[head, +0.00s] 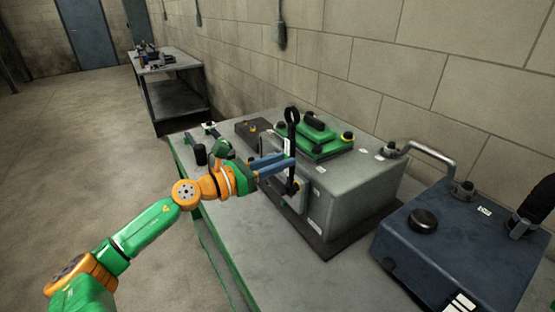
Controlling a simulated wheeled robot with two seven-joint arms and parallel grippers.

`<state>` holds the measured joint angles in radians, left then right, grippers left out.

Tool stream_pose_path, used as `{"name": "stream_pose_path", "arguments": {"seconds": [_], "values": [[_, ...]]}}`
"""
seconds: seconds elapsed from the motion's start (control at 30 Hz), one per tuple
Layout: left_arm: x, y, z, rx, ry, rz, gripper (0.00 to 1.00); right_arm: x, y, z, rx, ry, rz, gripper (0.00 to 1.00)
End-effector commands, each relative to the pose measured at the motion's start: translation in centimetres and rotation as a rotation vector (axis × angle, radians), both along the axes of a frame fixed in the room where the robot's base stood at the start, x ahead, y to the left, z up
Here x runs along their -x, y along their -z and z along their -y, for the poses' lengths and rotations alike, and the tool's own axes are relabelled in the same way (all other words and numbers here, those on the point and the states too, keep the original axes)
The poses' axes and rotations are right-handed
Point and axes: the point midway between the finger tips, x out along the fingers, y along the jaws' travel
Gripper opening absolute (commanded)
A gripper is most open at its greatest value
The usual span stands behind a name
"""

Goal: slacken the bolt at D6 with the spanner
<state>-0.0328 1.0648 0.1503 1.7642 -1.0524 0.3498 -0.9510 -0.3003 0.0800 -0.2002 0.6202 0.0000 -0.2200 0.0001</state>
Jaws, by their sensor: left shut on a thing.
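My left gripper (287,160) reaches in from the left with blue fingers. It is shut on a dark spanner (292,131), which stands nearly upright with its ring end up. The spanner is at the near left face of a grey metal block (355,190). Its lower end is close to a plate (300,197) on that face. I cannot tell whether it is seated on a bolt. The bolt at D6 cannot be picked out; the labels are too small to read. My right gripper is not in view.
A green cover (325,154) with a black handle lies on the block. A dark blue box (450,245) with a metal handle stands at right. Small tools lie at the far left end of the bench (235,235). Another bench (180,62) stands behind, by the wall.

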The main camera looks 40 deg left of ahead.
Motion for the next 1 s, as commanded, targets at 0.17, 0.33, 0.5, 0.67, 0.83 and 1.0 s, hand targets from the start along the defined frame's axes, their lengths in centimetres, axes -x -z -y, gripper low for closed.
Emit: {"name": "stream_pose_path", "arguments": {"seconds": [0.17,0.33,0.5,0.67,0.83,1.0], "values": [[0.9,0.2,2.0,-0.188,0.006,0.076,0.00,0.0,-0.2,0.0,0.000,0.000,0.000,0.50],[1.1,0.3,2.7,-0.277,0.000,0.117,0.00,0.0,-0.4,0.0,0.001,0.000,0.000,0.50],[1.7,0.8,4.2,-0.430,0.004,0.175,0.00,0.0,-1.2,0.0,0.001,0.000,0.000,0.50],[2.1,1.5,5.1,-0.557,0.000,0.232,0.00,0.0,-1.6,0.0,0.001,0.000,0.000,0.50],[2.1,1.4,5.1,-0.554,0.000,0.231,0.00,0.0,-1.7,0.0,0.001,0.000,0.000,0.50],[2.1,1.4,5.2,-0.552,0.000,0.230,0.00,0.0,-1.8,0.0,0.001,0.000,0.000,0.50]]}}
